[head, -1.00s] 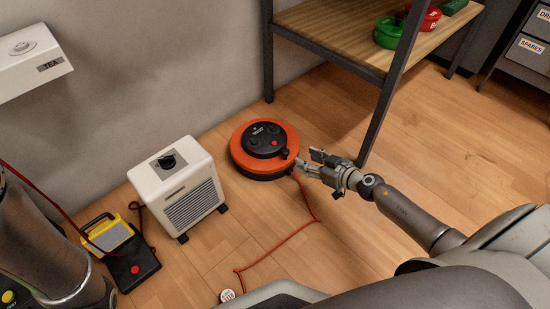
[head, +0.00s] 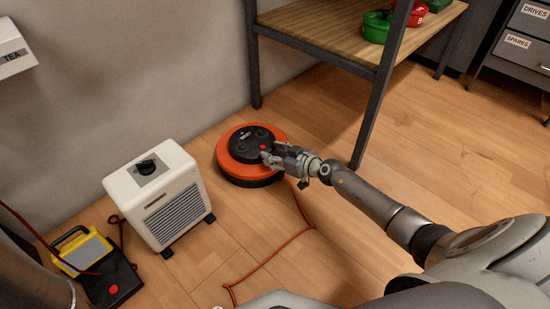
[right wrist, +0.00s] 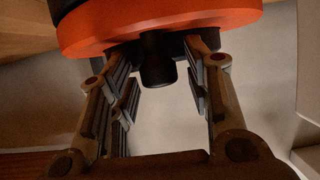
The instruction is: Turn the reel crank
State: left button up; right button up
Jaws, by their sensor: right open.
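The orange cable reel (head: 227,162) lies flat on the wooden floor, with a black hub (head: 243,140) on top and a small red button. My right gripper (head: 270,155) is over the reel's near right side and hides the crank knob in the head view. In the right wrist view the black crank knob (right wrist: 157,62) stands out from the orange disc, between the two open fingers of the right gripper (right wrist: 162,72). There is a gap on both sides of the knob. My left gripper is not in view.
A white heater (head: 165,195) stands left of the reel. A yellow lamp (head: 80,248) is at the lower left. A red cord (head: 275,250) runs from the reel across the floor. A shelf leg (head: 372,115) rises close behind my right arm. The floor at right is clear.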

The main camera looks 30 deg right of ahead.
grip_shut()
dwell(0.4)
